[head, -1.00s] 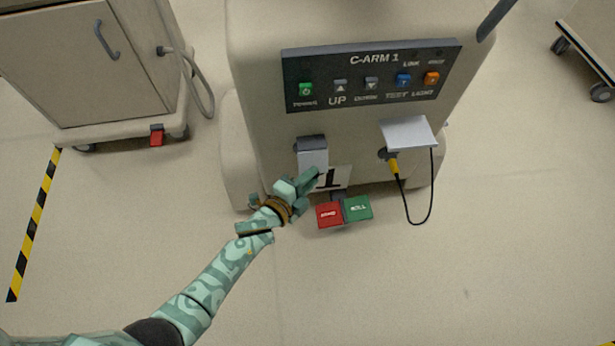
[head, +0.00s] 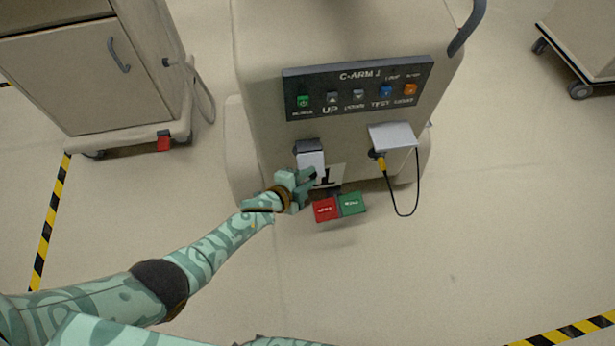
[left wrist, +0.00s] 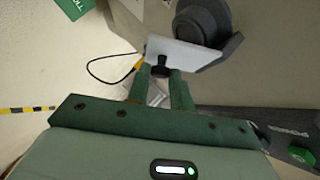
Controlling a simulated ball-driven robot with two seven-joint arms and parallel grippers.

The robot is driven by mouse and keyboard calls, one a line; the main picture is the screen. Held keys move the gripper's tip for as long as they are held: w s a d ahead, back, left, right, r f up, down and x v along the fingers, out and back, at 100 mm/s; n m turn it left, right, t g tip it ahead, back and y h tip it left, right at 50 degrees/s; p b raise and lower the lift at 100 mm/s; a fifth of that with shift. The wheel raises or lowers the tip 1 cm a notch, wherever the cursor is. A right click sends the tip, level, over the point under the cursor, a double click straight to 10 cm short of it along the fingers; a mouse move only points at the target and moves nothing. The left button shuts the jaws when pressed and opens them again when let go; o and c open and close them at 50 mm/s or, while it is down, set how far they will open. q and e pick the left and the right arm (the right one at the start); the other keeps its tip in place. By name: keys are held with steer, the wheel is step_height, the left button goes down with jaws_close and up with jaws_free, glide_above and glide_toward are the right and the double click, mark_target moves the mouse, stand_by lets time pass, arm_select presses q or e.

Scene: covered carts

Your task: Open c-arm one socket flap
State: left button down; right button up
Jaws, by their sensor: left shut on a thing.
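The C-arm 1 cart (head: 345,30) stands ahead with two socket flaps on its front. The left flap (head: 311,160) is a pale plate below a dark hinge block; I cannot tell how far it is tilted. My left gripper (head: 312,180) is at its lower end. In the left wrist view the fingers (left wrist: 160,76) are shut on a small black knob (left wrist: 158,70) beside a pale plate (left wrist: 185,53). A dark round part (left wrist: 203,20) shows past the plate. The right flap (head: 393,136) is raised over a yellow plug (head: 381,164). My right gripper is out of view.
A button panel (head: 358,88) is above the flaps. A black cable (head: 418,180) hangs on the right. Another cart (head: 80,70) stands at left.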

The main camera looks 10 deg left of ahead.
arm_select(q)
steer(key=shift+s+a+f, duration=0.1)
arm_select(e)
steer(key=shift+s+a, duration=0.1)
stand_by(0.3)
arm_select(q)
steer(key=c, duration=1.3)
jaws_free()
steer(key=shift+o, duration=0.2)
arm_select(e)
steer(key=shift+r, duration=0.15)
arm_select(q)
steer(key=p+v, duration=0.9)
steer(key=v, duration=0.7)
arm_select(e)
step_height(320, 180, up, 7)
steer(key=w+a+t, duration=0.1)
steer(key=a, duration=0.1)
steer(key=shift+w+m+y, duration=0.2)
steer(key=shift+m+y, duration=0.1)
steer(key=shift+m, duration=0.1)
arm_select(q)
steer(key=shift+s, duration=0.1)
steer(key=shift+c, duration=0.2)
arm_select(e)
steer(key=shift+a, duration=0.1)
